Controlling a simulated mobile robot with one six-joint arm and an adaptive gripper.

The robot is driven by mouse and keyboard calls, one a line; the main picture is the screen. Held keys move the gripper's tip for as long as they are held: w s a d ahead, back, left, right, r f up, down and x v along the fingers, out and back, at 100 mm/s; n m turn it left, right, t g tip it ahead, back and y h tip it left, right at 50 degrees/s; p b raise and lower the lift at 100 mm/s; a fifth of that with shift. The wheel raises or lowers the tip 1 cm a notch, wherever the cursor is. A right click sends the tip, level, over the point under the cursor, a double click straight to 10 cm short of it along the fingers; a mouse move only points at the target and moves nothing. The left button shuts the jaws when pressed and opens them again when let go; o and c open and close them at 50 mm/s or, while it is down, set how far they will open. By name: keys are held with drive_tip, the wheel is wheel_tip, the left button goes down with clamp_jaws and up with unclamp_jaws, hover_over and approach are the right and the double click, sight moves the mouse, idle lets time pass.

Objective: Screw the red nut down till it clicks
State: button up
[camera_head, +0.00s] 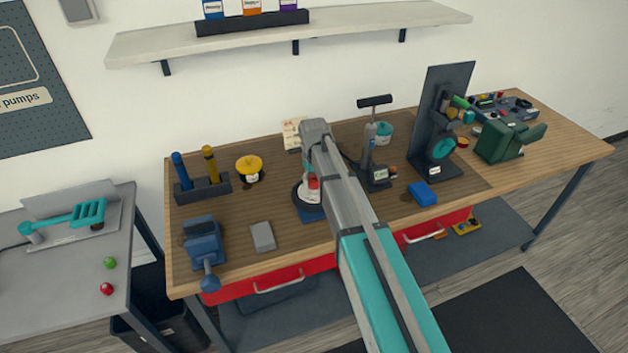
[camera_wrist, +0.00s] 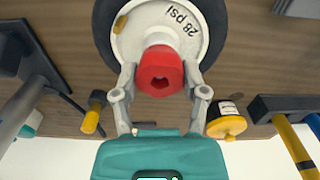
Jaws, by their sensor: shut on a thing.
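The red nut (camera_wrist: 160,72) sits on the middle of a pale wheel hub (camera_wrist: 128,38) marked "28 psi", with a dark tyre (camera_wrist: 103,22) around it. My gripper (camera_wrist: 160,84) has one finger on each side of the nut and is shut on it. In the head view the red nut (camera_head: 313,183) shows beside my arm, above the white hub (camera_head: 304,194) on a blue base (camera_head: 309,213). My arm hides part of the wheel there. The nut's lower end and thread are hidden.
A yellow-capped pot (camera_head: 249,168) and a rack with blue and yellow handles (camera_head: 204,188) stand left of the wheel. A blue vise (camera_head: 204,246) and grey block (camera_head: 263,236) are nearer the front. A floor pump (camera_head: 372,150) stands to the right.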

drive_tip(key=m, duration=0.6)
drive_tip(key=shift+m, duration=0.4)
drive_tip(key=m, duration=0.6)
drive_tip(key=o, duration=1.2)
drive_tip(key=shift+a, duration=0.1)
drive_tip(key=shift+n, duration=0.4)
